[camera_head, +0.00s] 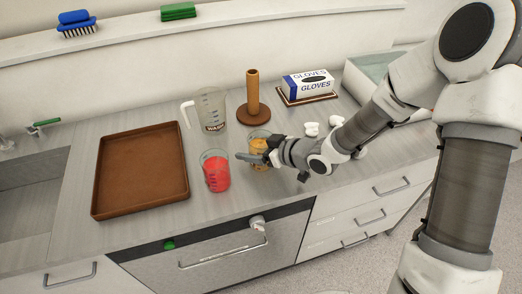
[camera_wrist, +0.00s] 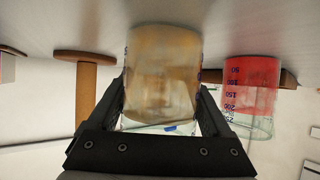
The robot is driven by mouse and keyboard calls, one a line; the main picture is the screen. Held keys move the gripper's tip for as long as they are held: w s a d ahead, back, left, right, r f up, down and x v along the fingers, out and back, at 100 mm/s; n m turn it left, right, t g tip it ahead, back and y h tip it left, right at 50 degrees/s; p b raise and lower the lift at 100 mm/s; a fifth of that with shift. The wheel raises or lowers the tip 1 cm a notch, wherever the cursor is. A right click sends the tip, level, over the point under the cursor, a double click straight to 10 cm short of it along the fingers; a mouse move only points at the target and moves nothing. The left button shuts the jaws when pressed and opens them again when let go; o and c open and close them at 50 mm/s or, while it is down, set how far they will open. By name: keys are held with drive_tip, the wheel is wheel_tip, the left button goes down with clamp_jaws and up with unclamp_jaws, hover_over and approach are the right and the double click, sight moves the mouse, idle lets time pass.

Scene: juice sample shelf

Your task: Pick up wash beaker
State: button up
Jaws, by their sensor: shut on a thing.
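The wash beaker (camera_head: 208,108) is a clear pitcher with a pale handle and a dark "WASH" label. It stands upright at the back of the counter, apart from my gripper. My gripper (camera_head: 254,158) is shut on a different beaker, a clear one with orange juice (camera_head: 261,145). In the wrist view, my gripper (camera_wrist: 160,110) has a finger on each side of this orange beaker (camera_wrist: 163,75). I cannot tell whether the orange beaker is lifted off the counter.
A beaker of red juice (camera_head: 216,172) stands just left of the orange one; it also shows in the wrist view (camera_wrist: 252,85). A wooden post (camera_head: 252,95) stands behind. A brown tray (camera_head: 140,205) lies left. A glove box (camera_head: 308,86) is at back right.

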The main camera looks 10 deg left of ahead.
sight(257, 136)
drive_tip(key=c, duration=0.5)
drive_tip(key=shift+r, duration=0.7)
drive_tip(key=shift+c, duration=0.3)
wheel_tip(257, 136, up, 3)
drive_tip(key=shift+r+p, duration=0.1)
drive_tip(key=shift+p, duration=0.6)
drive_tip(key=s+d+r+p, duration=0.3)
drive_tip(key=s+d+r, duration=0.4)
drive_tip(key=s+d, duration=0.1)
drive_tip(key=shift+d+r, duration=0.25)
drive_tip(key=shift+r, duration=0.05)
drive_tip(key=shift+s, duration=0.1)
